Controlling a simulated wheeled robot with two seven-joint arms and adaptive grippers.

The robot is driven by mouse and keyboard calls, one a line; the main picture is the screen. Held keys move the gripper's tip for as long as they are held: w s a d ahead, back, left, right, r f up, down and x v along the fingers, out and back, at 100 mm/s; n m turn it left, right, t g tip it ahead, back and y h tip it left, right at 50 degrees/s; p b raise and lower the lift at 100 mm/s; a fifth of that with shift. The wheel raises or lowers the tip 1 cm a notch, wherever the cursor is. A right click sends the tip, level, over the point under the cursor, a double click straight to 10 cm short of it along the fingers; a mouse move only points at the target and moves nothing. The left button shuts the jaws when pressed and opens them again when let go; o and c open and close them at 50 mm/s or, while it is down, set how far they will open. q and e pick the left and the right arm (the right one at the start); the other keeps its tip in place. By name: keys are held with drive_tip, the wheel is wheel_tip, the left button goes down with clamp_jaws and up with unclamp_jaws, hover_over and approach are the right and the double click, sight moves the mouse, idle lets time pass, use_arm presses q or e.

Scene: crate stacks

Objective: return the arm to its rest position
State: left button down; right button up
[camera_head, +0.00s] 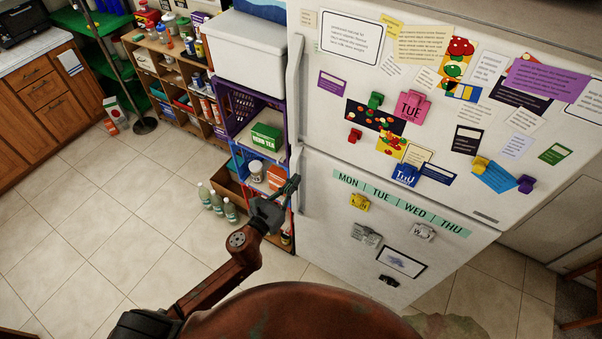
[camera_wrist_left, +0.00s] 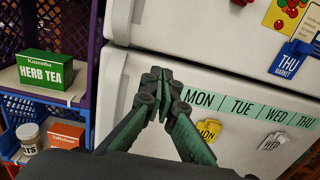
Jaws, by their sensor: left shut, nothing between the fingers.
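My left gripper (camera_head: 286,188) is shut and empty. In the head view its arm comes in from the lower left and reaches toward the crate stack beside the white fridge (camera_head: 390,240). In the left wrist view the gripper (camera_wrist_left: 158,76) has its fingertips together, in front of the fridge's lower door and left of the weekday strip (camera_wrist_left: 240,108). I cannot tell from these views whether the fingertips touch the door. My right gripper does not show in either view.
A stack of purple, blue and red crates (camera_head: 237,105) stands left of the fridge, with a green herb tea box (camera_head: 266,137) in it. Several bottles (camera_head: 217,203) stand on the floor beside it. Wooden shelves (camera_head: 165,75) line the back. The tiled floor (camera_head: 110,220) at left is clear.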

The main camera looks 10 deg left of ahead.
use_arm(q)
drive_tip(key=shift+s, duration=0.2)
drive_tip(key=shift+a+f, duration=0.1)
drive_tip(key=shift+f, duration=0.05)
